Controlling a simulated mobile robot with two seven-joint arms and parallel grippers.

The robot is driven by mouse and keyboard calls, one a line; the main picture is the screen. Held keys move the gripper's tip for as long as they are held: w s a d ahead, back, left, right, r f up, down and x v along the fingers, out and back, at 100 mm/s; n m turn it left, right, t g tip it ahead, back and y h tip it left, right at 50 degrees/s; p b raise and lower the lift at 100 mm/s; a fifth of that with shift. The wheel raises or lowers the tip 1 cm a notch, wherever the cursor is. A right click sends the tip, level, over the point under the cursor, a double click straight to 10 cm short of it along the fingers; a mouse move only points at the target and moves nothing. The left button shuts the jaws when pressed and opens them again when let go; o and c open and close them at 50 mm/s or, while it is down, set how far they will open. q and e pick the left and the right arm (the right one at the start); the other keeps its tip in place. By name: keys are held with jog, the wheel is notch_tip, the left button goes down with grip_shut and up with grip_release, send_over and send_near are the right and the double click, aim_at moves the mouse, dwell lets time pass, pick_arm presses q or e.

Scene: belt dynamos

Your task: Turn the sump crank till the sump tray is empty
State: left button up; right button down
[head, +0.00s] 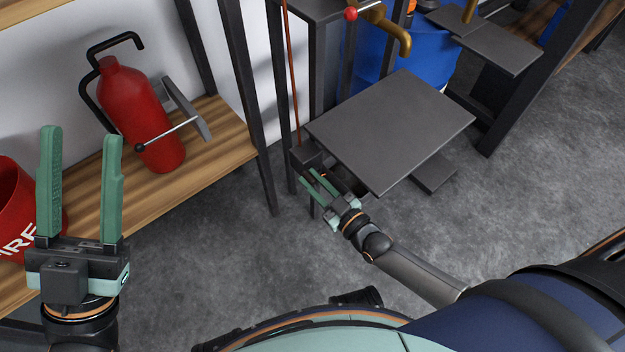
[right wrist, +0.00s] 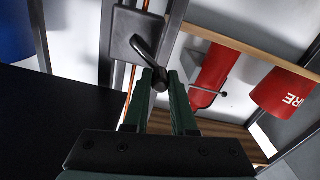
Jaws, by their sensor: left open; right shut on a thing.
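The crank shows in the right wrist view as a black lever (right wrist: 146,52) on a grey box (right wrist: 130,32), ending in a round dark knob (right wrist: 160,80). The grey box (head: 305,155) also shows in the head view, low on a dark post. My right gripper (head: 313,178) is shut on the crank's knob; its green fingertips (right wrist: 164,82) sit at the knob in the right wrist view. My left gripper (head: 82,138) is open and empty, raised at the left. A flat dark grey plate (head: 390,125) lies beside the crank; I cannot tell whether it is the sump tray, and no liquid is visible.
A thin orange-red rod (head: 291,70) rises from the crank box. A blue drum (head: 378,50) and a brass spout (head: 392,30) stand behind the plate. A red extinguisher (head: 135,110) and a red bucket (head: 18,200) are on the wooden shelf (head: 215,150) at left.

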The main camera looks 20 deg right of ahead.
jog(key=w+d+m+b, duration=0.1)
jog(key=d+m, duration=0.3)
jog(key=m, duration=0.7)
jog(key=w+d+m+b, duration=0.2)
jog(key=d+m+b, duration=0.1)
jog(key=m, duration=0.8)
jog(key=shift+d+m, duration=0.4)
dwell(0.3)
jog(key=c, duration=0.7)
grip_release()
jog(key=shift+f, duration=0.1)
